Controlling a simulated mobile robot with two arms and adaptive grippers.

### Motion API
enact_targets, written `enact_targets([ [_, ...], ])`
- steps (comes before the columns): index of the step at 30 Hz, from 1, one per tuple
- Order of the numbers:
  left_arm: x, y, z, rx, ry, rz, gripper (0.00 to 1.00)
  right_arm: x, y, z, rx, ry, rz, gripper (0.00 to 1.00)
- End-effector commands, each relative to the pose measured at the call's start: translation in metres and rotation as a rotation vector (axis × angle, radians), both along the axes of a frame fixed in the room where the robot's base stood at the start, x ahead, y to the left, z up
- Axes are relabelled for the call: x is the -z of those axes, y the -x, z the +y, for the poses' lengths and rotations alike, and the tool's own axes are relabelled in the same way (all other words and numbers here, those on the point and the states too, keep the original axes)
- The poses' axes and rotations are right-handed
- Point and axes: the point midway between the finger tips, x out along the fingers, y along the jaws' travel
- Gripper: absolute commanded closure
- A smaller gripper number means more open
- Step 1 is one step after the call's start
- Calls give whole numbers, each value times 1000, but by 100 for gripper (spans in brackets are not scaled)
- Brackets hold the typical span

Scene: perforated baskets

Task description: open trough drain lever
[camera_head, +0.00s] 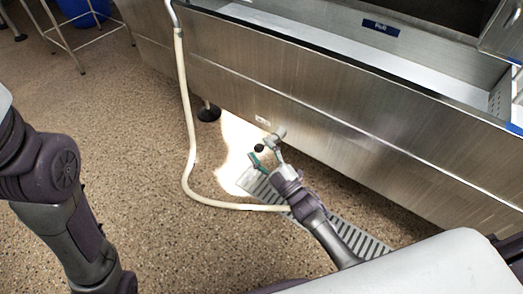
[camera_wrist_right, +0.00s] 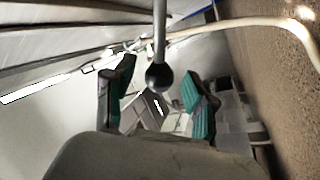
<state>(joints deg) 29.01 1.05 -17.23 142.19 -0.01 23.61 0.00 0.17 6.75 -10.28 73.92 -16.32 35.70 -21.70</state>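The drain lever is a thin metal rod with a black ball knob (camera_head: 259,148), low under the front of the steel trough (camera_head: 330,110). The knob also shows large in the right wrist view (camera_wrist_right: 159,77), with its rod running up. My right gripper (camera_head: 266,158) is at the lever, and its teal-padded fingers stand apart in the right wrist view (camera_wrist_right: 162,95). The knob appears between the two fingers there, with gaps on both sides. I cannot tell how deep it sits between them. My left gripper is outside the view.
A cream hose (camera_head: 186,130) hangs from the trough and curves across the floor to my right arm. A slatted floor grate (camera_head: 355,238) lies below the trough. A trough foot (camera_head: 208,113) stands left of the lever.

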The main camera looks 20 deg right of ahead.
Motion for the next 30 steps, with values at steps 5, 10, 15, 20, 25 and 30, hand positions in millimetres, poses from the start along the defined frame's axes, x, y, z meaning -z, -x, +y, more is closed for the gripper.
enact_targets([
  [5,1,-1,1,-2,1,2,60,-3,0,0,0,1,-4,44],
  [10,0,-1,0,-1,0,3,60,-20,0,0,-2,1,-8,44],
  [15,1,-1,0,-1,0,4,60,-54,0,0,-2,2,-8,44],
  [20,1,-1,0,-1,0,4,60,-81,0,0,-2,2,-5,44],
  [25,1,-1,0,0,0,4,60,-97,0,0,-1,1,-2,44],
  [30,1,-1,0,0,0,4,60,-101,0,0,-1,0,-1,44],
])
